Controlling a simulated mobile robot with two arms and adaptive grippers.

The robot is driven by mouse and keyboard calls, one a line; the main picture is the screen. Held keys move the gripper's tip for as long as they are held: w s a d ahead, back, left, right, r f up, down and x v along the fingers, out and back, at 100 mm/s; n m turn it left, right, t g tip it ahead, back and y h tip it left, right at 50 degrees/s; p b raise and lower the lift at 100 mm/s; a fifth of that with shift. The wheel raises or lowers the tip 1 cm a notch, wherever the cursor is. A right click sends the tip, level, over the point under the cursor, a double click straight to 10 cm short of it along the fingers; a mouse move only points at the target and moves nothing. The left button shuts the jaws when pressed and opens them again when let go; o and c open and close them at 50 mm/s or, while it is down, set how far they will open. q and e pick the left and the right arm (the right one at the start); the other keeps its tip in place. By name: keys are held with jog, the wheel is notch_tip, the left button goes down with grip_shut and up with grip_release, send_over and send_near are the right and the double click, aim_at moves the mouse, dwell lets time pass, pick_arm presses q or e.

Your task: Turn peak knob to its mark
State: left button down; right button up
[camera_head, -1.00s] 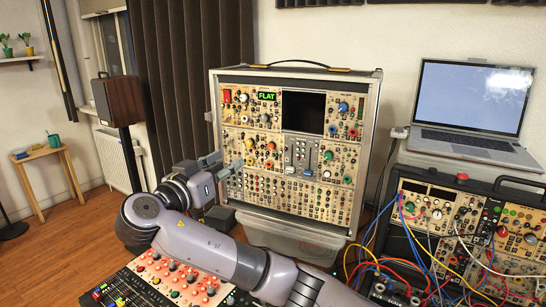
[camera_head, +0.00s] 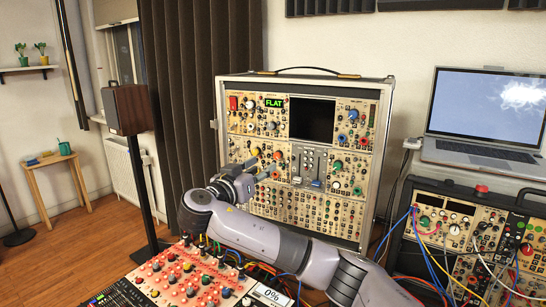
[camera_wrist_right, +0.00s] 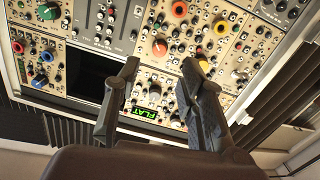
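The synth case (camera_head: 386,160) stands upright with many small knobs. A green display on it reads FLAT (camera_head: 274,103); it also shows upside down in the right wrist view (camera_wrist_right: 150,140). I cannot read which knob is labelled peak. My right gripper (camera_head: 264,169) is in front of the left half of the panel and hides some knobs. In the right wrist view its two fingers (camera_wrist_right: 160,66) are apart with nothing held between them. An orange-red knob (camera_wrist_right: 159,47) shows between and just beyond the fingertips, and a yellow knob (camera_wrist_right: 220,27) lies to the right. My left gripper is not in view.
A second synth case (camera_head: 455,238) with patch cables stands at the right, below an open laptop (camera_head: 482,110). A speaker (camera_head: 127,108) on a stand is at the left.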

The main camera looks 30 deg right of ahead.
aim_at(276, 157)
jog(key=p+x, duration=0.1)
jog(key=x, duration=0.6)
jog(key=shift+d, duration=0.15)
jog(key=shift+c, duration=0.2)
grip_shut()
